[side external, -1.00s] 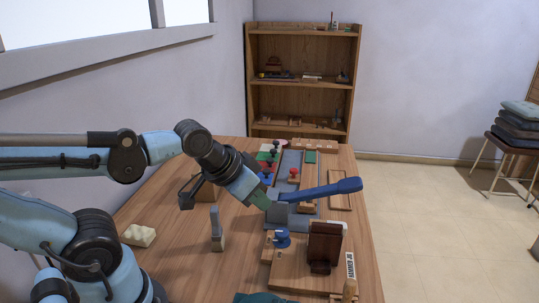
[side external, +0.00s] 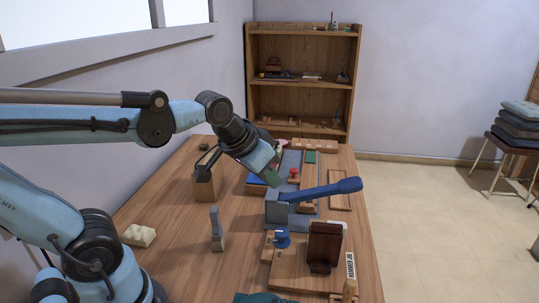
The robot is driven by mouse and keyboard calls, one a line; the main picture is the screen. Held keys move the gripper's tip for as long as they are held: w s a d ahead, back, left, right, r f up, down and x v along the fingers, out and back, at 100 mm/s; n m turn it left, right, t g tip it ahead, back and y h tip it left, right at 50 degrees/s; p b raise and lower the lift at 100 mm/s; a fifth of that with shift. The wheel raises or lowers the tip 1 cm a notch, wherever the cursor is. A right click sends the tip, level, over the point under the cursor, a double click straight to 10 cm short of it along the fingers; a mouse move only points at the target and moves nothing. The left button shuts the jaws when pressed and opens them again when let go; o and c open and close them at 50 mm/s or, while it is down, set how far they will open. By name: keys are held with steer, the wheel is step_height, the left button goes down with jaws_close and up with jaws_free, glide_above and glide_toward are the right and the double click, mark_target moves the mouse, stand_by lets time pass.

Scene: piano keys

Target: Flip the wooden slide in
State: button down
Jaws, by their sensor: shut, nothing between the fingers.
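A long light wooden strip (side external: 310,172) lies on a grey-blue base (side external: 290,163) in the middle of the table; I cannot tell for sure that it is the wooden slide. A dark brown wooden piece (side external: 324,246) stands upright on a light wooden board (side external: 290,272) nearer the front. My gripper (side external: 272,179), with green fingertips, is shut and empty. It is left of the strip, just behind a grey block (side external: 277,211) with a long blue lever (side external: 325,190) crossing over the strip. My fingers partly hide the coloured pieces behind them.
A blue knob (side external: 282,239) sits on the front board. A wooden block (side external: 207,188), a small upright grey-topped piece (side external: 217,230) and a cream block (side external: 139,235) stand on the left. A thin wooden frame (side external: 340,190) lies on the right. Bare tabletop shows at left.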

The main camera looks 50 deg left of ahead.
steer(key=w+a+r+n+g+y, duration=0.1)
steer(key=w+a, duration=0.5)
steer(key=w, duration=0.4)
steer(key=w+a+r+n+g, duration=0.1)
steer(key=w+a, duration=0.6)
steer(key=w, duration=0.3)
steer(key=w+a+f+n+g, duration=0.1)
steer(key=w+a+f, duration=0.3)
steer(key=a, duration=0.1)
steer(key=shift+w+a+f, duration=0.15)
steer(key=shift+w+a, duration=0.05)
steer(key=shift+a, duration=0.15)
steer(key=shift+f, duration=0.1)
glide_above(302, 171)
steer(key=f, duration=0.9)
steer(key=shift+w+a+f, duration=0.2)
steer(key=shift+w+a, duration=0.05)
steer(key=shift+w, duration=0.15)
steer(key=shift+s+d+r, duration=0.1)
steer(key=shift+s, duration=0.25)
steer(key=shift+s+d+f, duration=0.15)
steer(key=shift+s+d, duration=0.1)
steer(key=shift+s, duration=0.55)
steer(key=shift+s+d+f, duration=0.15)
steer(key=shift+s+d, duration=0.1)
steer(key=shift+s, duration=0.55)
